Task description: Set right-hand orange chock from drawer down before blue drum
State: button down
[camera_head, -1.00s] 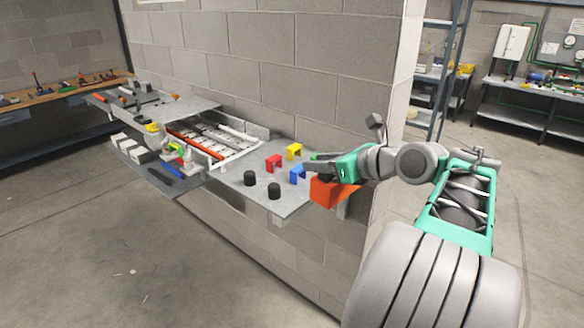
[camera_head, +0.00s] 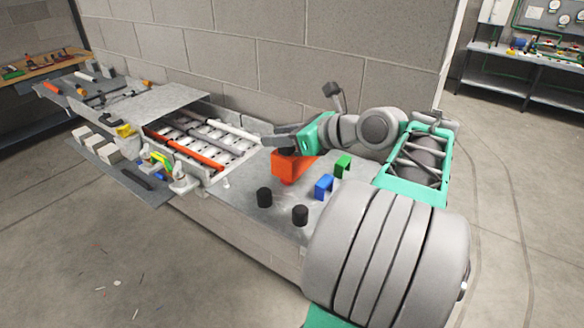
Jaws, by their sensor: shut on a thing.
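My gripper (camera_head: 283,138) is shut on an orange chock (camera_head: 287,168), which hangs below the fingers over the far side of the grey plate (camera_head: 238,190). I cannot tell whether the chock touches the plate. A blue arch-shaped block (camera_head: 323,186) and a green one (camera_head: 342,166) stand to the right of the chock, apart from it. I cannot make out a blue drum. The pull-out with several pale grey blocks (camera_head: 103,146) is at the left, and I see no second orange chock in it.
Two black cylinders (camera_head: 264,197) (camera_head: 300,215) stand near the plate's front edge. An open bed of pale bars with a red rod (camera_head: 185,149) lies left of the plate. A block wall (camera_head: 300,75) rises close behind.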

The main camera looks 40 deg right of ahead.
aim_at(279, 170)
jog(key=shift+w, duration=0.3)
notch_tip(279, 170, down, 10)
jog(key=shift+f, duration=0.1)
jog(key=shift+s, duration=0.2)
jog(key=c, duration=1.3)
grip_release()
jog(key=shift+w+d, duration=0.1)
jog(key=shift+o, duration=1.4)
